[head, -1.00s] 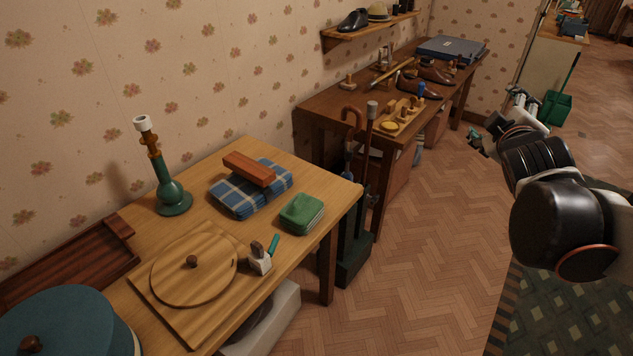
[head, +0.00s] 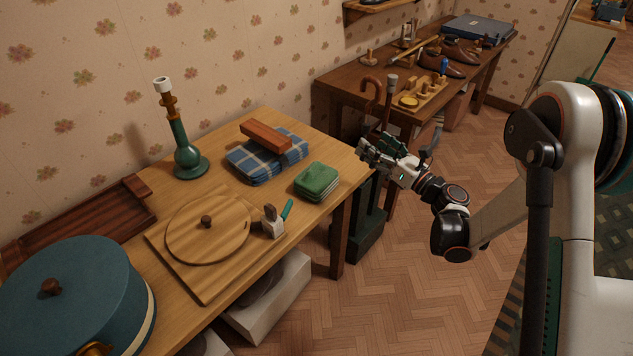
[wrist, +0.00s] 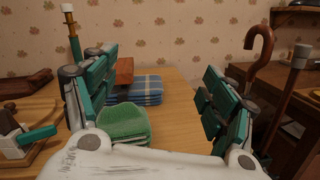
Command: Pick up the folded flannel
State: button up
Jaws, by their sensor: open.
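A small green folded cloth (head: 317,181), which looks like the folded flannel, lies flat near the right edge of the wooden table (head: 318,134). It also shows in the wrist view (wrist: 124,122), low and left of centre between my fingers. A blue plaid folded cloth (head: 258,164) lies behind it with a red-brown block (head: 266,135) on top. My gripper (head: 369,150) is open and empty, just off the table's right end, to the right of the green cloth and apart from it. The wrist view shows its fingers (wrist: 160,66) spread wide.
A green bottle-like stand (head: 186,150), a round wooden lid (head: 209,226) on a board, a small brush-like tool (head: 273,222) and a large teal lidded pot (head: 72,297) share the table. Walking sticks (head: 389,105) stand in a holder behind my gripper. Bare tabletop surrounds the green cloth.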

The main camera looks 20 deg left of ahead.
jog(key=s+a+f+n+g, duration=0.3)
jog(key=s+f+n+g, duration=0.15)
jog(key=f, duration=0.65)
jog(key=n+b, duration=0.1)
jog(key=b, duration=0.1)
send_near(316, 167)
jog(key=a, duration=0.2)
jog(key=w+a+f, duration=0.1)
jog(key=shift+a+y, duration=0.2)
jog(key=shift+y, duration=0.1)
jog(key=shift+b+x, duration=1.25)
jog(key=shift+x, duration=1.9)
jog(key=shift+r, duration=0.15)
jog(key=c, duration=1.7)
jog(key=shift+r, duration=0.1)
